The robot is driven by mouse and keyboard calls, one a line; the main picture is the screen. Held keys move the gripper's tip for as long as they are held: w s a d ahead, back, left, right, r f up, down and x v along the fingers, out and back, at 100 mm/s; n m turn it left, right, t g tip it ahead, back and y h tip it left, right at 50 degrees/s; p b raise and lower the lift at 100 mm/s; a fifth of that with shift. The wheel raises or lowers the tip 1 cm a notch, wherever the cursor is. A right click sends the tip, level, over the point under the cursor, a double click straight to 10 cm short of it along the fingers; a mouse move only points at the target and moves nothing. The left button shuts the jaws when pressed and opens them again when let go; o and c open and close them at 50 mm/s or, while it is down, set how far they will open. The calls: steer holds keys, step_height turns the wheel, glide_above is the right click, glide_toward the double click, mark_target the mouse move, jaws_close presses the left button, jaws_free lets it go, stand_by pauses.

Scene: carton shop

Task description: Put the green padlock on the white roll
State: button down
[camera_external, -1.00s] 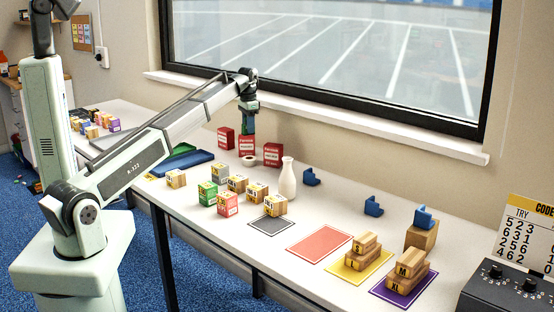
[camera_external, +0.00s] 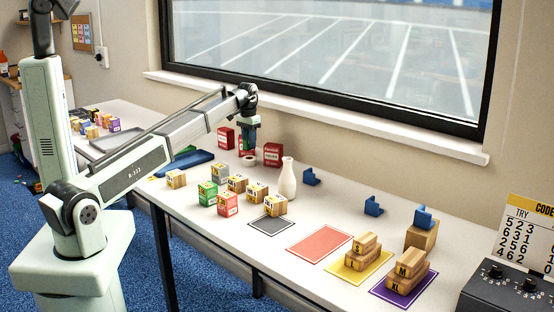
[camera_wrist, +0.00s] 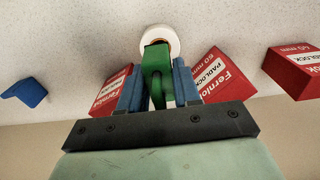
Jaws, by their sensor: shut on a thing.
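My gripper (camera_wrist: 158,84) is shut on the green padlock (camera_wrist: 157,60), which sits between its two blue fingers in the wrist view. The white roll (camera_wrist: 168,36) shows just beyond the padlock there, partly covered by it; I cannot tell whether they touch. In the external view my gripper (camera_external: 248,141) is low above the white roll (camera_external: 249,161), in front of a red box. The padlock cannot be made out clearly in that view.
Red padlock boxes stand close by, one at the left (camera_external: 226,138), one behind my gripper (camera_wrist: 112,92), and one at the right (camera_external: 273,155). A white vase (camera_external: 288,180) stands to the right. Several lettered blocks (camera_external: 237,183) are nearer the front.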

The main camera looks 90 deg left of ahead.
mark_target(249, 149)
steer(key=shift+f, duration=1.9)
steer(key=shift+f, duration=0.1)
steer(key=c, duration=0.8)
jaws_free()
step_height(249, 149, up, 12)
steer(key=shift+s+r, duration=0.1)
steer(key=shift+r, duration=0.05)
